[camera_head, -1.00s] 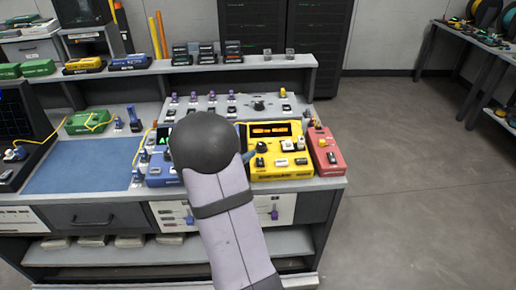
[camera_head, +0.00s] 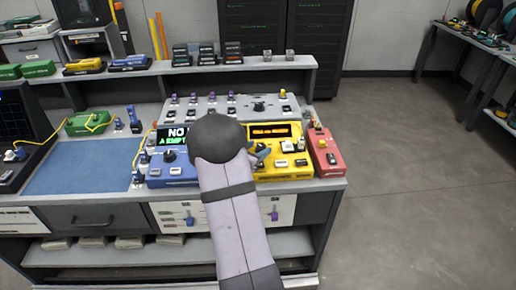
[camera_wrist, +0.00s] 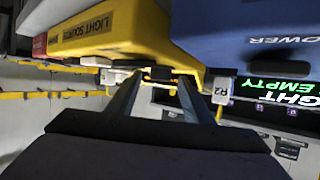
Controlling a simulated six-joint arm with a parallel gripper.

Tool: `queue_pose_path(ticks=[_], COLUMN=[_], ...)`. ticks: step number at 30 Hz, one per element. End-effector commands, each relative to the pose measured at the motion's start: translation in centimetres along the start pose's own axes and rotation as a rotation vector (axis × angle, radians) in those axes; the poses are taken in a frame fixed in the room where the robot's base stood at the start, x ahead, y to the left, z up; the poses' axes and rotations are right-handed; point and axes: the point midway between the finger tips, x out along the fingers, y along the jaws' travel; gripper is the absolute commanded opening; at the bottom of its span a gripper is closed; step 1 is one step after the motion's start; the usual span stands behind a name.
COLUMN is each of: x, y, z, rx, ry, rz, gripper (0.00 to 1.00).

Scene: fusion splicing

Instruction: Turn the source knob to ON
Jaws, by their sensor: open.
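The yellow light source (camera_head: 285,174) stands on the bench with a lit orange display. In the wrist view its yellow body (camera_wrist: 135,22), lettered LIGHT SOURCE, fills the upper left. My gripper (camera_head: 261,152) is at the left part of its panel in the head view, largely behind my own arm. In the wrist view my gripper (camera_wrist: 160,80) has its two fingers apart, with small dark parts near the tips. I cannot tell whether the source knob is between them. The knob's ON or OFF position cannot be read.
The blue power meter (camera_head: 172,172) stands left of the light source, its green display lit; it also shows in the wrist view (camera_wrist: 235,38). A red box (camera_head: 325,158) stands close on the right. A grey panel with knobs (camera_head: 258,104) lies behind. The blue mat (camera_head: 80,165) is clear.

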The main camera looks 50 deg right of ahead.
Motion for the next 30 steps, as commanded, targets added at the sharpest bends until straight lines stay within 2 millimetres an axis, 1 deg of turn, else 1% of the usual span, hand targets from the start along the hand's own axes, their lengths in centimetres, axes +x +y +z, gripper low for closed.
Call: queue_pose_path(ticks=[4, 12, 13, 14, 15, 18, 25, 30], x=[0.78, 0.91, 0.9, 0.9, 0.9, 0.89, 0.81, 0.74], y=[0.01, 0.0, 0.0, 0.0, 0.0, -0.01, -0.16, -0.48], z=[0.01, -0.01, 0.0, 0.0, 0.0, 0.0, -0.22, -0.63], rx=[0.0, 0.0, 0.0, 0.0, 0.0, 0.0, 0.008, 0.038], ry=[0.0, 0.0, 0.0, 0.0, 0.0, 0.0, 0.0, 0.004], rz=[0.0, -0.001, -0.001, -0.001, -0.001, -0.001, 0.014, 0.087], gripper=[0.46, 0.46, 0.44, 0.37, 0.27, 0.05, 0.05, 0.05])
